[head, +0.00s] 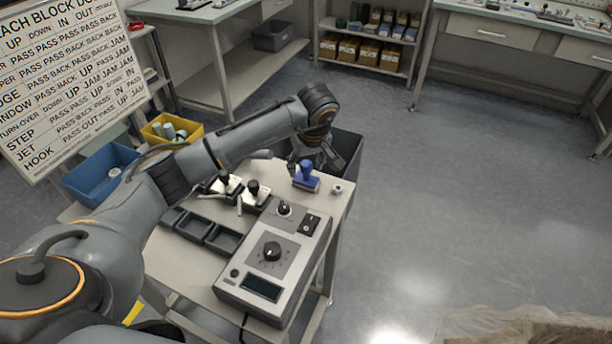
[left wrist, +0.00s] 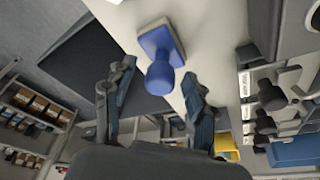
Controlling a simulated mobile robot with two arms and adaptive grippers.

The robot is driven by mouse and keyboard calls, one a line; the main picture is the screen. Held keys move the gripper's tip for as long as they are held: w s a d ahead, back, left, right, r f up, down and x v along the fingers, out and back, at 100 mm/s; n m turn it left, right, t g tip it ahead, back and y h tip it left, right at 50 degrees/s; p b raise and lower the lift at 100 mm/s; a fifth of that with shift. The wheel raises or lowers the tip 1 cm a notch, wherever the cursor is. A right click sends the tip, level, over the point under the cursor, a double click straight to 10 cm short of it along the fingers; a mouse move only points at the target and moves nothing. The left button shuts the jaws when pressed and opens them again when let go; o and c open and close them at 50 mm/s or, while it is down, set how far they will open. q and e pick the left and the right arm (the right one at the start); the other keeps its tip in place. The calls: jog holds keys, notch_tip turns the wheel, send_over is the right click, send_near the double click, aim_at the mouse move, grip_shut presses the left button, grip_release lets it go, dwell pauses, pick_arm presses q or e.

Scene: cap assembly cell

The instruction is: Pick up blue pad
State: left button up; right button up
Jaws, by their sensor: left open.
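The blue pad (head: 306,180) is a blue block with an upright knob-shaped handle. It stands on the far right part of the small table's top. In the left wrist view the blue pad (left wrist: 162,52) shows past the fingers, with its round knob toward me. My left gripper (head: 318,158) is at the table's far edge, just behind the pad. In the left wrist view the left gripper (left wrist: 150,98) has its two fingers spread, with nothing between them. The knob lies just beyond the gap between the fingertips, and I cannot tell the exact distance. My right gripper is not in view.
A grey control box (head: 272,258) with knobs fills the table's front. Black trays (head: 222,238) and black-knobbed devices (head: 256,190) stand left of the pad. A small pale cylinder (head: 337,188) stands close right of it. A dark bin (head: 347,146) is behind the table. Open floor lies right.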

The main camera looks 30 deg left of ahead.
pick_arm(q)
jog(key=shift+f, duration=0.25)
grip_shut()
jog(key=shift+r, duration=0.15)
jog(key=shift+r, duration=0.3)
notch_tip(320, 180, up, 2)
jog(key=shift+w+a+r+b, duration=0.1)
jog(key=shift+w+r+b, duration=0.1)
jog(key=shift+b, duration=0.5)
jog(key=s+d+r, duration=0.4)
jog(key=s+r, duration=0.5)
jog(key=s, duration=0.4)
jog(key=shift+s+r, duration=0.35)
jog(key=shift+s, duration=0.05)
